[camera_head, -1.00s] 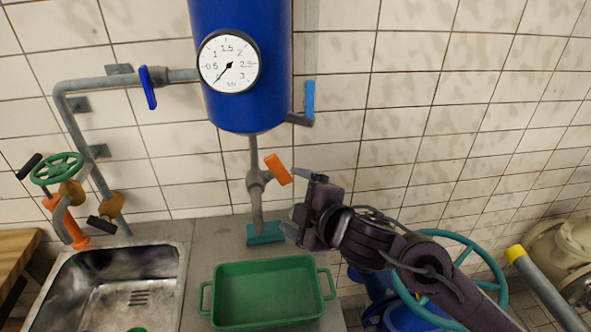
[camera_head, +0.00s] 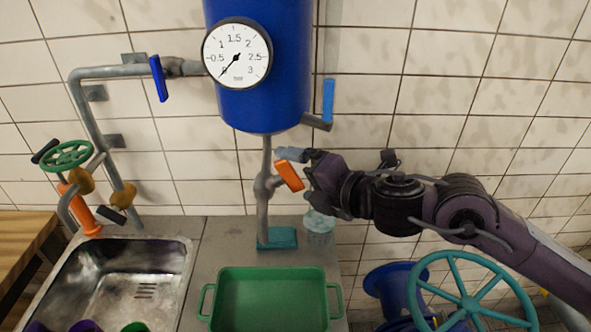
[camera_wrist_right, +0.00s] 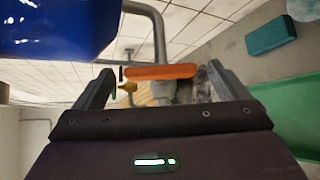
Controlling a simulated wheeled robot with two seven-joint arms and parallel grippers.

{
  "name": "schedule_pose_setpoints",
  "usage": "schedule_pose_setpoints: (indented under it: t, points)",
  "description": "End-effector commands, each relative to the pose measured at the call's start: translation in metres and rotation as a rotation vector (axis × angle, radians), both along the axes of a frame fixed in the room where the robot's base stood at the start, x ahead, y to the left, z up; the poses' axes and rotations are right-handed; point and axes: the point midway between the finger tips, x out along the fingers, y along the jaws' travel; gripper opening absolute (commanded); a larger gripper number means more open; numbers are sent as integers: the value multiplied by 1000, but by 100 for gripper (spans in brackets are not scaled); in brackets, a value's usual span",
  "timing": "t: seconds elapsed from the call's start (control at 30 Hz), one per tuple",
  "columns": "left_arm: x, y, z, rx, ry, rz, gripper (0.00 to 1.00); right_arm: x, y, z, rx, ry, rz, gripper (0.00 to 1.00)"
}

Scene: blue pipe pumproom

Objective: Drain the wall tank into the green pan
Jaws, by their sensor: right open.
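The blue wall tank (camera_head: 262,95) hangs on the tiled wall, its round gauge (camera_head: 237,55) with the needle near 0. Below it a grey drain pipe (camera_head: 266,155) carries a valve with a tilted orange handle (camera_head: 289,176). The green pan (camera_head: 268,295) stands on the counter below, in front of the pipe's foot, and looks empty. My right gripper (camera_head: 300,188) is open at the orange handle, coming from the right. In the right wrist view the orange handle (camera_wrist_right: 160,72) lies between the open fingers; contact cannot be told. My left gripper is not in view.
A teal block (camera_head: 277,238) lies at the pipe's foot, with a pale translucent container (camera_head: 319,230) beside it. Blue levers sit left (camera_head: 158,78) and right (camera_head: 328,100) of the tank. A metal sink (camera_head: 120,275) is at left, a large teal handwheel (camera_head: 470,300) at lower right.

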Motion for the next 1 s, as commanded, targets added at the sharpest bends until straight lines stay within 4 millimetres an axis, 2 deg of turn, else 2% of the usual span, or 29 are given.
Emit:
schedule_pose_setpoints:
  t: [0.2,0.47,0.57,0.8,0.83,1.0]
  points:
    - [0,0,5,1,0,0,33,14,13,-5,1,-1,0,95]
    - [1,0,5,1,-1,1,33,16,14,-7,1,-2,-1,95]
    - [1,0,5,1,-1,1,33,16,13,-7,1,-1,-2,84]
    - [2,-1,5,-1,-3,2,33,16,13,-7,1,0,-2,53]
    - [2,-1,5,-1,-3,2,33,16,13,-7,1,0,-2,50]
    - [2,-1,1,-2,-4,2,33,16,13,-9,1,-7,1,50]
